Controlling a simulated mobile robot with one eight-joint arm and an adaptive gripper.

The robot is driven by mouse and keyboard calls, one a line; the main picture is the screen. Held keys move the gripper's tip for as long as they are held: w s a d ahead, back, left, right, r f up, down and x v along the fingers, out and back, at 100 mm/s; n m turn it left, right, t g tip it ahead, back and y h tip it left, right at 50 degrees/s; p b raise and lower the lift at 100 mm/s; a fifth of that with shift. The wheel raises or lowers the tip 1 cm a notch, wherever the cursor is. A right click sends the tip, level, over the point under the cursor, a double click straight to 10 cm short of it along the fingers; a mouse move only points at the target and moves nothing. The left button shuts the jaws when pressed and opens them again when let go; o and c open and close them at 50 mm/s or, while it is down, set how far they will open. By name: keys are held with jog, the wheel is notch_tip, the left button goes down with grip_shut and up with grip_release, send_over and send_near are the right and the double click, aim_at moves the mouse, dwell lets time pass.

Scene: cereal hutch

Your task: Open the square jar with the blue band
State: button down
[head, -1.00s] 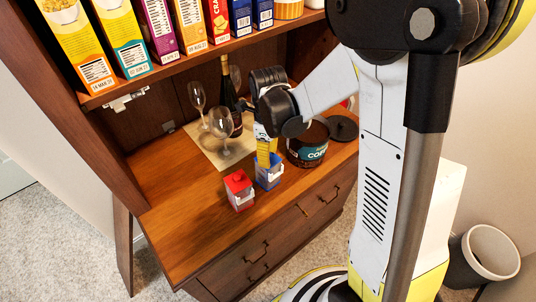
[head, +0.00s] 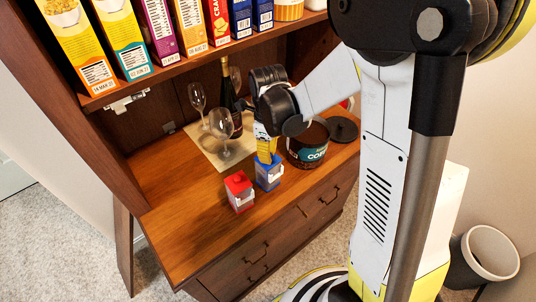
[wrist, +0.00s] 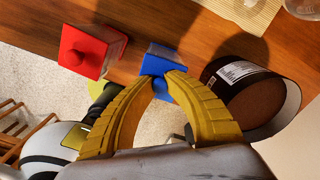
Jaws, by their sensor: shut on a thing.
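The square jar with the blue band (head: 269,178) stands upright on the wooden counter, with a blue lid on top. In the wrist view its blue lid (wrist: 163,92) shows between the yellow fingers, with part of the jar behind. My gripper (head: 266,158) points down at the jar from above. Its fingertips, also in the wrist view (wrist: 160,74), are shut on the blue lid at its top. The exact contact is hidden by the fingers. The lid looks seated on the jar; I cannot make out a gap.
A square jar with a red lid (head: 239,193) stands close on the left. A dark round canister (head: 306,153) is close on the right, a black disc (head: 343,129) beside it. Wine glasses (head: 222,128) and a bottle (head: 232,100) stand behind. Cereal boxes (head: 124,50) line the shelf above.

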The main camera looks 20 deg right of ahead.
jog(key=shift+r+p, duration=1.55)
jog(key=shift+r, duration=0.7)
